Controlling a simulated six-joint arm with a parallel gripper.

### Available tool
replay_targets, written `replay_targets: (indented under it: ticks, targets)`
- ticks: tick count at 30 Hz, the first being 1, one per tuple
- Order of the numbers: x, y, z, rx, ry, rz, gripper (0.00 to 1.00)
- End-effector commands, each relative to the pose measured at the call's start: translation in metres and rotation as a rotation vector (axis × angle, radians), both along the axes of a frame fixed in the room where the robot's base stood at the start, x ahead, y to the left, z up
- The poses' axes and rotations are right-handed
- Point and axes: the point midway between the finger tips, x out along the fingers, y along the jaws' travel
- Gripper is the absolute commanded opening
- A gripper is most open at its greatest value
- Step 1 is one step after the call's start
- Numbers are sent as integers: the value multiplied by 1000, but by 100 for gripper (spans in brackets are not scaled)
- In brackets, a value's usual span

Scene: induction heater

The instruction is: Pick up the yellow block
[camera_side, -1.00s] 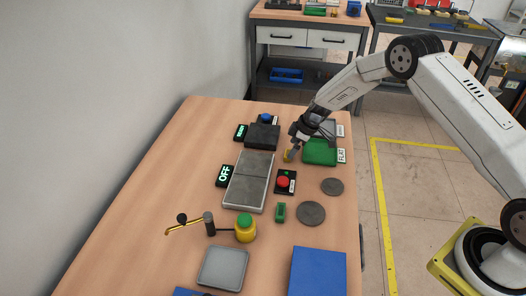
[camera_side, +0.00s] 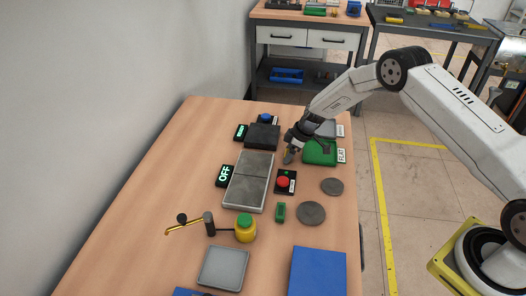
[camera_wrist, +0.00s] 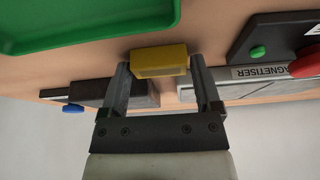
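The yellow block (camera_wrist: 160,61) shows in the wrist view between the two fingertips of my gripper (camera_wrist: 160,66). In the side view my gripper (camera_side: 289,157) points down low over the table, left of the green tray. There the block is mostly hidden by the fingers, and I cannot tell whether it touches the table.
The green tray (camera_side: 319,154) is close to the right of my gripper and shows in the wrist view (camera_wrist: 80,22). A red button box (camera_side: 285,182) lies just in front. A dark block (camera_side: 262,136) and grey plates (camera_side: 248,182) lie to the left.

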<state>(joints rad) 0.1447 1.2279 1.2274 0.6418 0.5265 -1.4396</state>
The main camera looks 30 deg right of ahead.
Motion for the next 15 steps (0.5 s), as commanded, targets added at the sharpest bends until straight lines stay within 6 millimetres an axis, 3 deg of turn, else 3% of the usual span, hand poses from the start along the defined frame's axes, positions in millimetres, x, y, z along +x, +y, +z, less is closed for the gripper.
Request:
replay_targets:
  ticks: [1,7,15]
  targets:
    - [0,0,0,0,0,0,62]
    - [0,0,0,0,0,0,0]
    - [0,0,1,0,-1,0,0]
